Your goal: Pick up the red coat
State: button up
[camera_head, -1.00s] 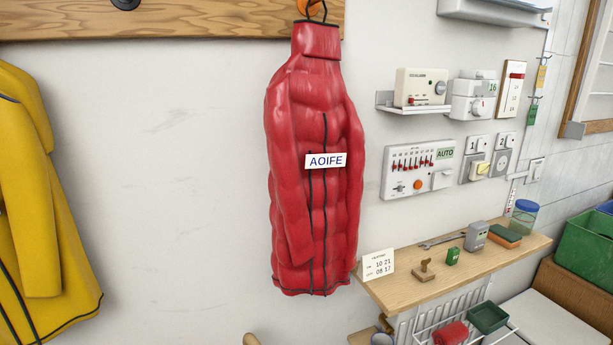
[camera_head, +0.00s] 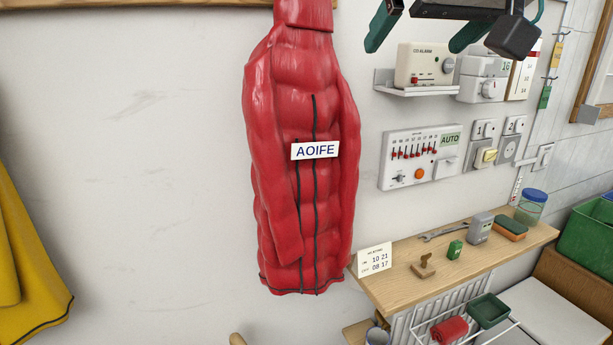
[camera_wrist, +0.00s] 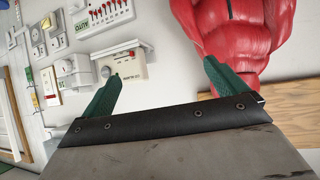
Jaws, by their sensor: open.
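The red coat (camera_head: 307,190) hangs against the wall in the middle of the head view, with a white AOIFE label (camera_head: 315,150) on its chest. Its top is cut off by the upper edge of that view. My gripper (camera_head: 425,25) is at the top of the head view, right of the coat's collar, with its green fingers apart and empty. In the wrist view, my gripper (camera_wrist: 158,80) is open, and the coat (camera_wrist: 235,35) shows beyond and around its right finger. I cannot tell whether that finger touches the coat.
A yellow coat (camera_head: 25,265) hangs at the far left. Right of the red coat are a shelf with a CO alarm (camera_head: 424,65), a control panel (camera_head: 420,158) and switches. A wooden shelf (camera_head: 400,290) with small items juts out at lower right. The wall left of the coat is bare.

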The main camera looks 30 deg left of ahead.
aim_at(304, 2)
jog(key=s+a+r+n+y, duration=0.2)
jog(key=s+a+r+y, duration=0.15)
jog(key=a+r, duration=0.45)
jog(key=w+a+f, duration=0.1)
jog(key=a, duration=0.1)
jog(key=w+a+f, duration=0.1)
jog(key=a+f, duration=0.1)
jog(key=a, duration=0.1)
jog(key=w+a+f, duration=0.1)
jog(key=a, duration=0.2)
jog(key=shift+w+f, duration=0.1)
jog(key=shift+f, duration=0.1)
jog(key=shift+d+h, duration=0.1)
jog(key=shift+h, duration=0.15)
jog(key=c, duration=1.5)
jog(key=shift+c, duration=1.3)
jog(key=shift+r, duration=0.2)
